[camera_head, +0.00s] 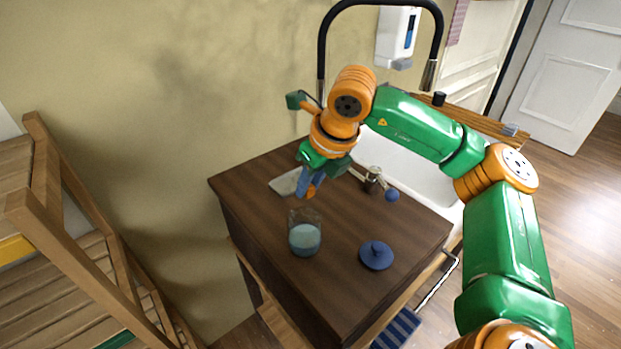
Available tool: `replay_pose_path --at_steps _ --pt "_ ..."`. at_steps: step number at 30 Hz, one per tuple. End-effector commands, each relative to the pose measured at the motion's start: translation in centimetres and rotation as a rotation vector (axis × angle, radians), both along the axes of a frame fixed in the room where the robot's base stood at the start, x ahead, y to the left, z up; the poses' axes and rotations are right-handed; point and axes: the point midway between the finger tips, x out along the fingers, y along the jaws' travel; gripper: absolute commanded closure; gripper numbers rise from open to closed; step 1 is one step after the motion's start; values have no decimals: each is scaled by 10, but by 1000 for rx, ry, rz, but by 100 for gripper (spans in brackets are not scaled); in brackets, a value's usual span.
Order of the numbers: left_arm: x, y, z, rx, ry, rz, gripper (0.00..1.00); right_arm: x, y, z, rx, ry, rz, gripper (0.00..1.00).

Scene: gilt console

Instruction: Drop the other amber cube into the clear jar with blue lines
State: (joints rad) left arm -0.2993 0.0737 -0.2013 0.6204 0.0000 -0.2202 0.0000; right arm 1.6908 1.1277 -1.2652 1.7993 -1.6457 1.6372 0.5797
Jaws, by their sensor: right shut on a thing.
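My right gripper (310,186) reaches down over the dark wooden top and is shut on an amber cube (311,192), which shows as a small orange patch at the blue fingertips. The clear jar (304,236) stands upright on the top, just below the cube in the picture. Its upper part is clear and its lower part looks pale blue; separate blue lines are too small to make out. The cube is apart from the jar, above and behind its rim. No other amber cube can be made out. My left gripper is not in view.
The dark wooden top (345,290) has clear room around the jar. A blue lid with a knob (376,255) lies to the right. A small blue ball-shaped thing (392,195) is near the white basin (425,180).

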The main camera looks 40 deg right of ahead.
Motion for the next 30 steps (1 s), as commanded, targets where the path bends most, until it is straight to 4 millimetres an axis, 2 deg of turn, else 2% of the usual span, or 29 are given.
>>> replay_pose_path --at_steps 6,7,10,11,20,30 --pt "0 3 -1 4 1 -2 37 0 0 -1 0 0 0 100" --pt "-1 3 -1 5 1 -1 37 0 0 -1 0 0 0 66" --pt "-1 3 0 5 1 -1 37 0 0 -1 0 0 -1 39" --pt "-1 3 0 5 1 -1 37 0 0 -1 0 0 -1 37" --pt "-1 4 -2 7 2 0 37 -1 0 2 1 -2 -1 37" --pt "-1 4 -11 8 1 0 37 -24 -2 59 1 -2 -1 37"
